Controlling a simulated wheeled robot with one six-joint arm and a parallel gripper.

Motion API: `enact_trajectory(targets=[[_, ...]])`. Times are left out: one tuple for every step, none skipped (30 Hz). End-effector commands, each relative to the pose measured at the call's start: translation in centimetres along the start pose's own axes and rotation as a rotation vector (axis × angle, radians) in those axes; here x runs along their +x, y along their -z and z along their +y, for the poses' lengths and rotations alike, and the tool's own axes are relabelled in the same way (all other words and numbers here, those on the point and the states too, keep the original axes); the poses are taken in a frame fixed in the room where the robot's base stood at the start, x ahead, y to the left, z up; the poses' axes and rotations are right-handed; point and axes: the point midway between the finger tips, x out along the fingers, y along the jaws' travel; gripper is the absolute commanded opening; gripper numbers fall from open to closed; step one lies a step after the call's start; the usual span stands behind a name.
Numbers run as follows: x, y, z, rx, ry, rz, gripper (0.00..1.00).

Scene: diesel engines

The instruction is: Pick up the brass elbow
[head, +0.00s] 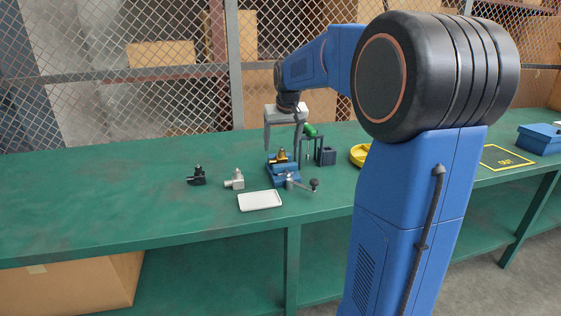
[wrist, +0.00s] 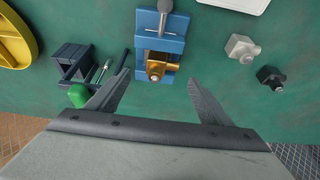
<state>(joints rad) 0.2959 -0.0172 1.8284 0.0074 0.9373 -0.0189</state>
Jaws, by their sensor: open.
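The brass elbow (head: 282,156) sits in the jaws of a small blue vise (head: 286,178) on the green bench. In the wrist view the elbow (wrist: 158,68) shows its round end between the vise (wrist: 160,43) jaws. My gripper (head: 282,150) points down over the vise, its fingers apart. In the wrist view my gripper (wrist: 159,77) is open and empty, with one finger on each side of the elbow and a gap on both sides. Neither finger is seen touching it. The elbow's lower part is hidden in the vise.
A grey fitting (head: 235,180) and a black fitting (head: 196,176) stand left of the vise. A white tray (head: 260,207) lies in front. A dark rack (head: 326,157) with a green-handled tool and a yellow bowl (head: 359,154) are to the right. The bench's left is clear.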

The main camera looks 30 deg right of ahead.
Motion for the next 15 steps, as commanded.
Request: enact_trajectory(targets=[[0.6, 0.0, 0.0, 0.000, 0.000, -0.002, 0.73], [0.8, -0.1, 0.0, 0.000, 0.000, -0.002, 0.73], [1.1, -0.1, 0.0, 0.000, 0.000, -0.002, 0.73], [1.3, -0.1, 0.0, 0.000, 0.000, -0.002, 0.73], [1.4, -0.1, 0.0, 0.000, 0.000, -0.002, 0.73], [1.5, 0.0, 0.0, 0.000, 0.000, -0.001, 0.73], [1.6, 0.0, 0.0, 0.000, 0.000, -0.001, 0.73], [1.7, 0.0, -0.1, 0.000, 0.000, -0.001, 0.73], [1.9, -0.1, -0.1, 0.000, 0.000, -0.001, 0.73], [2.1, -0.1, -0.1, 0.000, 0.000, -0.002, 0.73], [2.4, -0.1, -0.2, -0.001, 0.000, -0.002, 0.73], [2.8, -0.1, -0.2, -0.001, 0.000, -0.003, 0.73], [3.1, -0.1, -0.3, -0.001, 0.000, -0.003, 0.73], [3.5, -0.1, -0.3, -0.001, 0.000, -0.002, 0.73], [4.1, -0.1, -0.4, -0.001, 0.000, -0.002, 0.73]])
